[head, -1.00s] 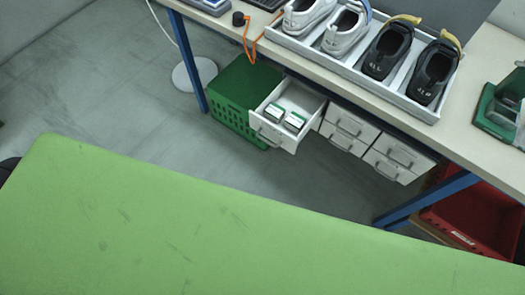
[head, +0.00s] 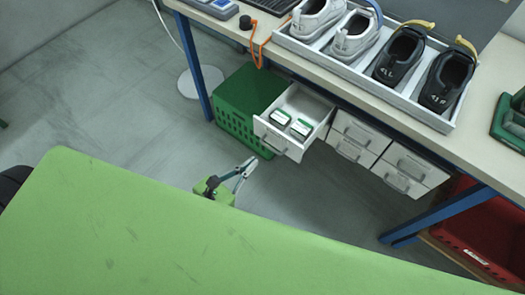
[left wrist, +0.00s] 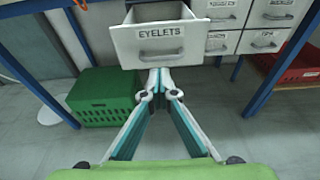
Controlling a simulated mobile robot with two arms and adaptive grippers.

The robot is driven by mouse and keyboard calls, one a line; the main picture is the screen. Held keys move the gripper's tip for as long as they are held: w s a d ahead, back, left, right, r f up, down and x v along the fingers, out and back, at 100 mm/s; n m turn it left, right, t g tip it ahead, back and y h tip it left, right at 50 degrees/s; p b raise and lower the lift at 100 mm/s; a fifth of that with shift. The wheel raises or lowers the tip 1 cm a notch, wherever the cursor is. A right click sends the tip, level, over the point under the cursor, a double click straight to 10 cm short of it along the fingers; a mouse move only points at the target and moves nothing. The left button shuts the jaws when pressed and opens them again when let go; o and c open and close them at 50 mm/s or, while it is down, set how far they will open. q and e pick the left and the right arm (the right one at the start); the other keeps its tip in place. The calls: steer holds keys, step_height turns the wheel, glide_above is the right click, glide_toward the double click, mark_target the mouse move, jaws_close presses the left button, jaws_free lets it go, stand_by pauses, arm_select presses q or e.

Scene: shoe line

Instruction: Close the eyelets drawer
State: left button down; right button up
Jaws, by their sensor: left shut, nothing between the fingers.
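The eyelets drawer (head: 280,138) is pulled out of the drawer unit under the bench. Two small white and green boxes (head: 290,124) lie in it. In the left wrist view its white front (left wrist: 158,44) reads "EYELETS" and has a handle low on it. My left gripper (head: 249,161) is shut and empty, in front of and below the drawer in the head view. In the left wrist view its fingertips (left wrist: 158,74) meet just below the drawer front in the picture; I cannot tell whether they touch it. My right gripper is not in view.
The other drawers (head: 405,163) right of it are shut. A green crate (head: 240,100) stands close on the left. A blue table leg (head: 437,216) and a red crate (head: 480,235) are at right. Shoes stand in a tray (head: 335,69) on the bench. Open floor lies in front.

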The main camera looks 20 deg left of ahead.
mark_target(269, 148)
arm_select(q)
steer(key=x, duration=0.6)
steer(key=shift+f+p, duration=0.1)
steer(key=shift+p, duration=0.3)
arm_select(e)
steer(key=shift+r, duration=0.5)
arm_select(q)
steer(key=shift+w, duration=0.1)
